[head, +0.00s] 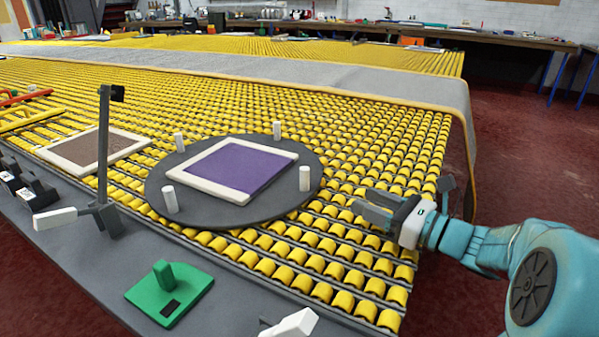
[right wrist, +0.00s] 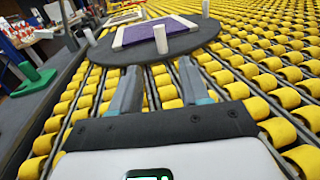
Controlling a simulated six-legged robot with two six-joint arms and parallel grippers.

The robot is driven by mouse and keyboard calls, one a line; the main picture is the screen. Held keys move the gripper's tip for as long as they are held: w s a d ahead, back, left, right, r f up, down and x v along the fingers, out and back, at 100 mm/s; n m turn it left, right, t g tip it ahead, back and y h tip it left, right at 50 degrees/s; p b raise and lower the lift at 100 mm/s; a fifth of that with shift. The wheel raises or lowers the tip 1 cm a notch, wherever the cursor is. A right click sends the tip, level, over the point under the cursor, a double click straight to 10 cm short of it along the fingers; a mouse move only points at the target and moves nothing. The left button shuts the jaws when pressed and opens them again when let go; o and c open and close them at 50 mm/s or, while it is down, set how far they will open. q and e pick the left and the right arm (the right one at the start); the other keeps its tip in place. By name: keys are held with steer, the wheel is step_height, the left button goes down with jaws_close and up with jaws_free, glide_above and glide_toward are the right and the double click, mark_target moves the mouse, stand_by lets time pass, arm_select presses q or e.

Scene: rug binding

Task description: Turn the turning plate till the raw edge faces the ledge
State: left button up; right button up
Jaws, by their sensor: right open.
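The turning plate (head: 300,205) is a dark grey disc on the yellow rollers, with several white upright pegs near its rim. A purple rug sample (head: 245,170) lies flat on it. Pale binding shows on its left, front-left and back sides; the lower-right side looks purple to the edge, facing my right gripper. A grey ledge (head: 235,290) runs along the front of the rollers. My right gripper (head: 362,205) is open and empty, right of the plate and apart from it. In the right wrist view, the plate (right wrist: 110,52) and a near peg (right wrist: 160,40) lie beyond the fingers. My left gripper is out of view.
A green block with an upright handle (head: 170,293) and a dark post (head: 104,150) stand on the ledge. A brown bordered sample (head: 92,150) lies left of the plate. Grey cloth (head: 350,83) crosses the rollers behind. Rollers right of the plate are clear.

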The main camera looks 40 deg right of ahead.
mark_target(304, 190)
steer(key=shift+w+a, duration=0.1)
steer(key=shift+w, duration=0.3)
steer(key=w+b, duration=0.1)
steer(key=w, duration=0.9)
steer(key=w+a+b, duration=0.1)
steer(key=w, duration=0.4)
steer(key=shift+w+a+b, duration=0.1)
steer(key=shift+w+b, duration=0.2)
steer(key=shift+w, duration=0.05)
jaws_close()
